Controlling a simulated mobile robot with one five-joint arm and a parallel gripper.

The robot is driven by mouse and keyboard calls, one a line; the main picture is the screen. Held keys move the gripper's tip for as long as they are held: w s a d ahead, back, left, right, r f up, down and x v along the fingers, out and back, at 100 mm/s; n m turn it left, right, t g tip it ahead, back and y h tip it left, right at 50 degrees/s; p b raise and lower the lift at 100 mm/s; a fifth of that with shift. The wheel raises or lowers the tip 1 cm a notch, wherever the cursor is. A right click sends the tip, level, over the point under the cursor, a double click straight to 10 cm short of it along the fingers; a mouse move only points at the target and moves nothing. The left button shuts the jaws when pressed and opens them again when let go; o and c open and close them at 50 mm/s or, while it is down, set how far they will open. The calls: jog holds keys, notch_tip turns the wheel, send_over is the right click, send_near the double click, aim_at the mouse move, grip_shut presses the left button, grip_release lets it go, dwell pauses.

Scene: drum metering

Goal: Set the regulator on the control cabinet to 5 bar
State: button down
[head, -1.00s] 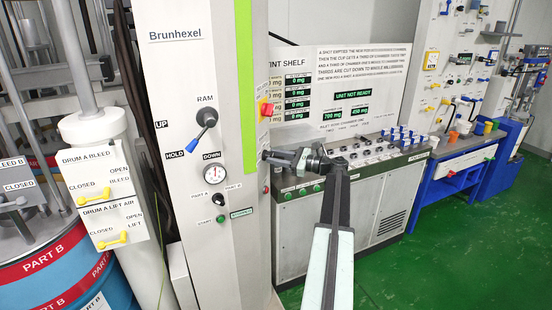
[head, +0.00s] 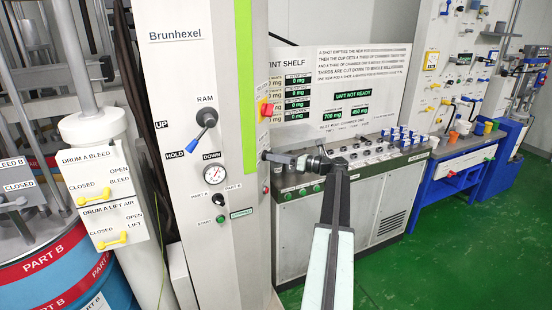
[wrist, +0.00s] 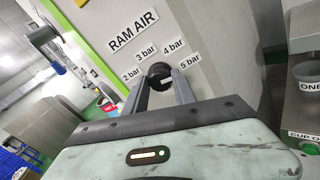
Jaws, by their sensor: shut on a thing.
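The regulator is a round black knob (wrist: 159,71) on the side face of the grey control cabinet (head: 195,75). In the wrist view it sits under the RAM AIR label (wrist: 134,33), with labels for 2, 3, 4 and 5 bar (wrist: 189,60) in an arc around its upper side. My gripper (wrist: 162,84) is shut on the knob, one finger on each side. In the head view my gripper (head: 272,157) reaches the cabinet's right side and the knob is hard to make out. A small pale mark shows on the knob; its exact direction I cannot tell.
On the cabinet front are the blue RAM lever (head: 206,118), a round gauge (head: 215,175) and small knobs. A red and yellow button (head: 266,109) sits above my gripper. A counter of controls (head: 370,150) stands behind my arm. Green floor (head: 430,250) lies open at right.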

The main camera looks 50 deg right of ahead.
dwell(0.4)
jog(key=c, duration=1)
grip_release()
jog(key=shift+c, duration=0.2)
jog(key=v, duration=0.8)
